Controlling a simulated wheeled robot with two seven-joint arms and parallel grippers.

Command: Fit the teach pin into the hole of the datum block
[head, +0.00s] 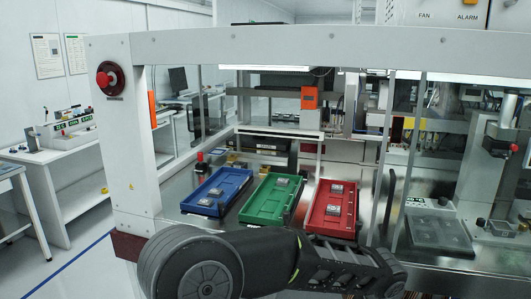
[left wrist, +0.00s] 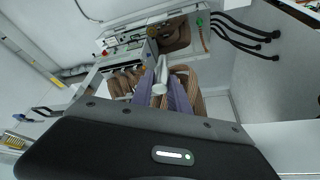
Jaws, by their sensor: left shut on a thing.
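In the left wrist view my left gripper (left wrist: 161,92) reaches out beyond its dark housing. Its two bluish-grey fingers are shut on a pale, slim rod, which looks like the teach pin (left wrist: 160,76). The rod's far end points away from the housing and touches nothing that I can make out. In the head view my left arm crosses the bottom of the picture, and its fingers and the pin do not show. I cannot pick out the datum block or its hole with certainty in either view. My right gripper is in neither view.
A dark plate (head: 438,233) sits to the right. Frame posts and clear panels bound the deck.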

